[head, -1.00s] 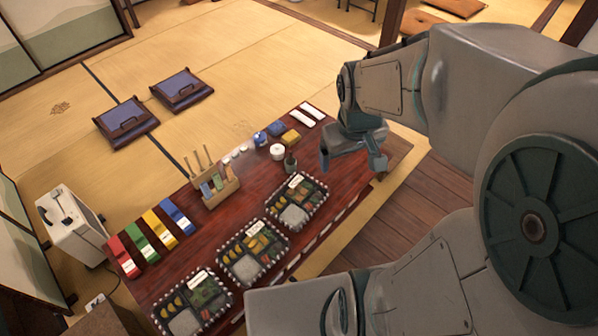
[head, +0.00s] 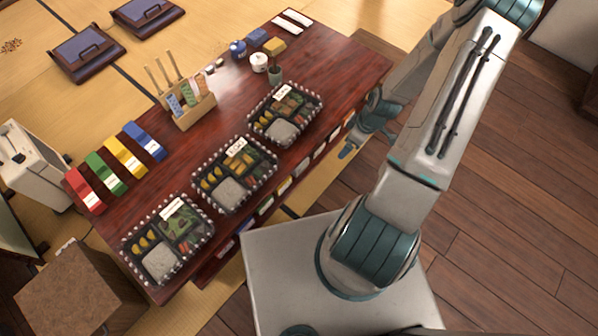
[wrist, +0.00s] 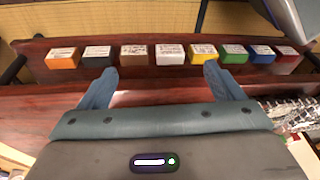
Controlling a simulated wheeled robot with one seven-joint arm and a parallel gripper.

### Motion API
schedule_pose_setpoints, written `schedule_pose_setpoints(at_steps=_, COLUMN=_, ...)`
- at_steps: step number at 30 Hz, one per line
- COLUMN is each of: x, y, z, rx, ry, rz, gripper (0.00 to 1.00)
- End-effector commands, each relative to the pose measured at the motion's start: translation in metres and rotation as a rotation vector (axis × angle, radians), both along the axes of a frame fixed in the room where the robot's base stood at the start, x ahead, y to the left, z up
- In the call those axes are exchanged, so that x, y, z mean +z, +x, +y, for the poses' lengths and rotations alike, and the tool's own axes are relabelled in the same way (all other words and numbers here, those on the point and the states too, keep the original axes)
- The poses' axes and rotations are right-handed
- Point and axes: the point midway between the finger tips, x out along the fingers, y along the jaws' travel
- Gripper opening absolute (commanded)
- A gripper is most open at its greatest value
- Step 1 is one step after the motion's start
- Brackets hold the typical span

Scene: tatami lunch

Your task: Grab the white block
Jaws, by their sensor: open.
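The white block (wrist: 167,56) sits in a row of labelled blocks on a dark red wooden ledge in the wrist view, near the middle. In the head view my gripper (head: 367,143) hangs by the table's right front side.
The low red table (head: 335,60) carries bento boxes (head: 203,185), coloured strips (head: 123,157), a wooden holder (head: 190,110) and small pots (head: 259,62). Blocks line its front side below the top. The wooden floor (head: 500,220) at right is clear.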

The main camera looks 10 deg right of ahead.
Motion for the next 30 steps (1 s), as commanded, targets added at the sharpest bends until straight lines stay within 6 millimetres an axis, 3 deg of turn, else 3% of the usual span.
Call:
schedule_pose_setpoints(at_steps=1, x=-0.041, y=-0.004, z=0.002, rx=0.006, ry=0.032, rz=-0.013, gripper=0.88)
schedule_pose_setpoints(at_steps=3, x=-0.078, y=-0.006, z=0.005, rx=0.024, ry=0.064, rz=-0.048, gripper=0.88)
schedule_pose_setpoints(at_steps=9, x=-0.167, y=-0.010, z=0.020, rx=0.050, ry=0.140, rz=-0.161, gripper=0.88)
schedule_pose_setpoints(at_steps=12, x=-0.197, y=-0.010, z=0.026, rx=0.051, ry=0.161, rz=-0.214, gripper=0.88)
schedule_pose_setpoints(at_steps=18, x=-0.226, y=-0.009, z=0.035, rx=0.052, ry=0.177, rz=-0.275, gripper=0.88)
schedule_pose_setpoints(at_steps=23, x=-0.230, y=0.001, z=0.046, rx=0.054, ry=0.178, rz=-0.286, gripper=0.88)
schedule_pose_setpoints(at_steps=30, x=-0.231, y=0.031, z=0.080, rx=0.056, ry=0.178, rz=-0.285, gripper=0.88)
